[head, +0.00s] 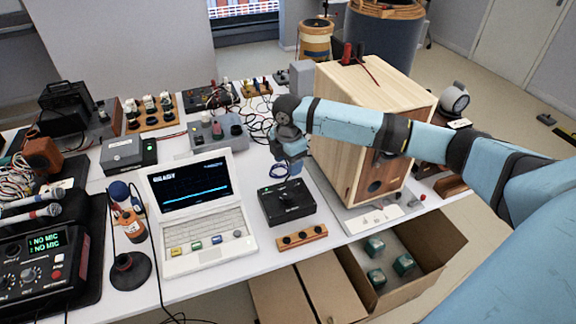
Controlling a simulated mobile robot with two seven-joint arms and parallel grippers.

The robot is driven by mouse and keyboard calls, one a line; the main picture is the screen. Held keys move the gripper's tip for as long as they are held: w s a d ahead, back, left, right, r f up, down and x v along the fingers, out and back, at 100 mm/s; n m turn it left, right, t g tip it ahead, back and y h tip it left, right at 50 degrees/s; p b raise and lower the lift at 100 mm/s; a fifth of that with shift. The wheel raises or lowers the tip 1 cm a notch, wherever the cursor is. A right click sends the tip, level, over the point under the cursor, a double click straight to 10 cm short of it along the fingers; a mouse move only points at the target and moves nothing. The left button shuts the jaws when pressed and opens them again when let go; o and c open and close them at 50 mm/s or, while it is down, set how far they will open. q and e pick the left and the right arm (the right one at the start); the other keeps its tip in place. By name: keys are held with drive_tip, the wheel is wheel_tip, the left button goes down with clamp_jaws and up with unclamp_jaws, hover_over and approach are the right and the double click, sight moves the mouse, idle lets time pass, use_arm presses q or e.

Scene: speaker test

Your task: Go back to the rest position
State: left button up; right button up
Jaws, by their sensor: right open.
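My right arm comes in from the right edge and reaches across the front of a wooden speaker cabinet (340,140). My right gripper (291,166) hangs pointing down at the cabinet's left side. It is open, above the table and just behind a black box (287,203) with a blue cable loop beside it. Its fingertips are small in the picture, and I see nothing held between them. The arm hides part of the cabinet's front. My left gripper is not in view.
A white laptop (205,228) stands open on the white table (215,283), left of the black box. A mixer reading "NO MIC" (45,262) is at the far left. An open cardboard box (430,255) with green blocks sits below the table's front edge. Instruments and cables crowd the back.

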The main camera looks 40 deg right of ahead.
idle(0.4)
drive_tip(key=s+a+f+m+t+y+p, duration=0.3)
drive_tip(key=s+a+f, duration=0.25)
drive_tip(key=a, duration=0.35)
drive_tip(key=s+a+f+m+t+y+p, duration=0.2)
drive_tip(key=s+a+f+m, duration=0.15)
drive_tip(key=s+a, duration=0.45)
drive_tip(key=s+r+m+t+h+p, duration=0.1)
drive_tip(key=s+m+t+p, duration=0.3)
drive_tip(key=s+m, duration=0.5)
drive_tip(key=s+t, duration=0.2)
drive_tip(key=s, duration=0.2)
drive_tip(key=shift+s+h, duration=0.3)
drive_tip(key=shift+h, duration=0.1)
drive_tip(key=shift+d, duration=0.1)
